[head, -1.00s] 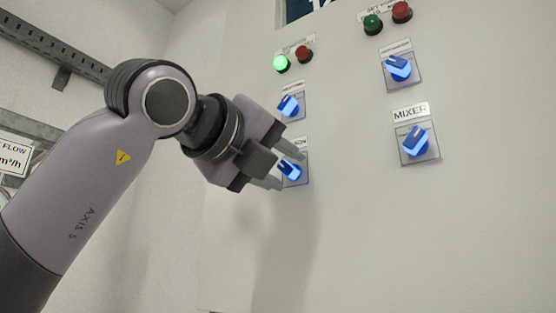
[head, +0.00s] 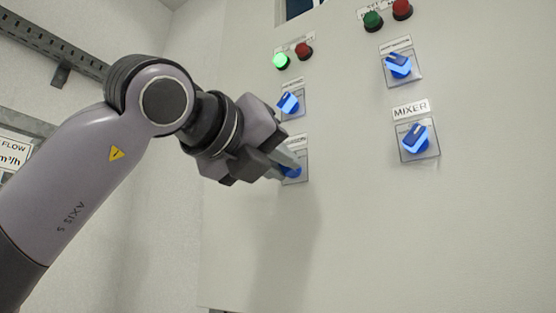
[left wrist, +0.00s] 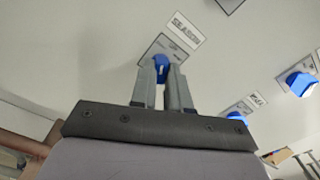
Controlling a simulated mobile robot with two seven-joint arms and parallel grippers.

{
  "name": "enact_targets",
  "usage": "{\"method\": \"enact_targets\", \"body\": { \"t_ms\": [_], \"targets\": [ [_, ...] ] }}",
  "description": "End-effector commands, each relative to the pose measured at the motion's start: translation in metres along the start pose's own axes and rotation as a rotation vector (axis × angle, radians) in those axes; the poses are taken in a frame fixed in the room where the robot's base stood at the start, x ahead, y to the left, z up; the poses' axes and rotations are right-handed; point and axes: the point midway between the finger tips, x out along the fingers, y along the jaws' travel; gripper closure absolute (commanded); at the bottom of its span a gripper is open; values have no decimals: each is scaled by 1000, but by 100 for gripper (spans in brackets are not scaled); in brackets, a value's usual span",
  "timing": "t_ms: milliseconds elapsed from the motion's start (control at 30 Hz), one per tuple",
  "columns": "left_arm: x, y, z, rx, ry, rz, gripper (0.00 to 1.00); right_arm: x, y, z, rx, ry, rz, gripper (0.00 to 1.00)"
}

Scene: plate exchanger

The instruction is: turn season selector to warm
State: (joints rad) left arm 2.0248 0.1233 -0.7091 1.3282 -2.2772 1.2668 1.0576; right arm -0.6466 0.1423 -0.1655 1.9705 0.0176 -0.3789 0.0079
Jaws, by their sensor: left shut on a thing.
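The season selector is a blue knob on a grey square plate, low in the left column of the panel. In the head view its knob (head: 291,170) shows partly behind my fingers. In the left wrist view the knob (left wrist: 161,63) sits between my fingertips, under the label SEASON (left wrist: 187,28). My left gripper (head: 289,164) is shut on this knob; it also shows in the left wrist view (left wrist: 161,74). The knob's pointer direction is mostly hidden by the fingers. My right gripper is not in view.
Another blue selector (head: 288,103) sits just above, with a lit green lamp (head: 281,61) and a red lamp (head: 304,51) higher up. The MIXER selector (head: 416,138) and another blue selector (head: 398,66) are to the right. The panel below is bare.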

Motion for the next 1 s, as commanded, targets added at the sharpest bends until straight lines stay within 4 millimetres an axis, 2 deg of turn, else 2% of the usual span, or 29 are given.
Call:
{"method": "enact_targets", "body": {
  "t_ms": [1000],
  "targets": [
    [0, 0, 1, 958, 1, 1, 100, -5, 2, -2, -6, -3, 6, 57]
  ]
}}
